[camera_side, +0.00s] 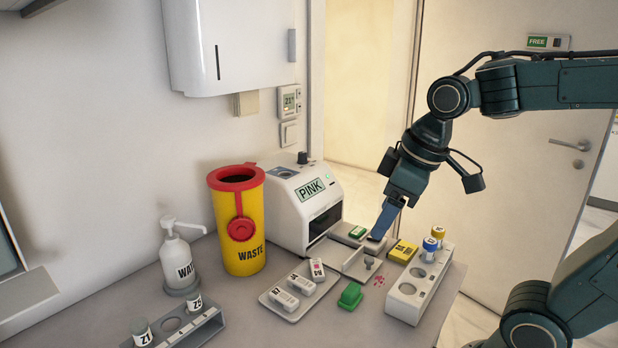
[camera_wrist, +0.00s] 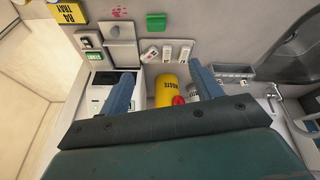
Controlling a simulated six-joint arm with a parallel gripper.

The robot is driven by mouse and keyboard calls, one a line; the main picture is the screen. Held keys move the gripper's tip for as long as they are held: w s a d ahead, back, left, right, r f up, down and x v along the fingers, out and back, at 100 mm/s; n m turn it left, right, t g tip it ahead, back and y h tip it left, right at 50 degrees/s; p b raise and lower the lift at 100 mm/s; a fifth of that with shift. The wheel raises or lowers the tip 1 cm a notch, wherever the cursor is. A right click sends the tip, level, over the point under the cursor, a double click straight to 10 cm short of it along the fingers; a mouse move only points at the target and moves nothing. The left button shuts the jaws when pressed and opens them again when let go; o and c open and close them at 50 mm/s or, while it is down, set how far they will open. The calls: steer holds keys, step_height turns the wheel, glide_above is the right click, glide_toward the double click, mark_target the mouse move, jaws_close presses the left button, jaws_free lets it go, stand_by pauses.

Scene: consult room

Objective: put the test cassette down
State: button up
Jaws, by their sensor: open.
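My gripper (camera_side: 381,232) points down over the grey holder (camera_side: 352,262) in front of the white analyser marked PINK (camera_side: 300,205). In the wrist view its two blue fingers (camera_wrist: 163,88) stand wide apart with nothing held between them. White test cassettes (camera_side: 299,284) with printed labels lie on a grey tray (camera_side: 290,317) left of the holder; they also show in the wrist view (camera_wrist: 167,52). A small green-topped piece (camera_side: 357,232) lies at the holder's back end, close to the fingers. The near finger partly hides what lies under it.
A yellow waste bin (camera_side: 243,235) with a red rim stands left of the analyser. A white rack (camera_side: 408,300) with capped vials, a yellow box (camera_side: 403,251) and a green clip (camera_side: 350,296) stand nearby. A pump bottle (camera_side: 176,256) and a grey rack (camera_side: 205,325) are at the left.

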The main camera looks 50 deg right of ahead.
steer(key=s+f+m+t, duration=0.1)
steer(key=s+m, duration=0.2)
steer(key=s, duration=0.3)
steer(key=shift+s+a+t, duration=0.25)
steer(key=shift+s+t, duration=0.05)
steer(key=shift+s, duration=0.1)
stand_by(0.4)
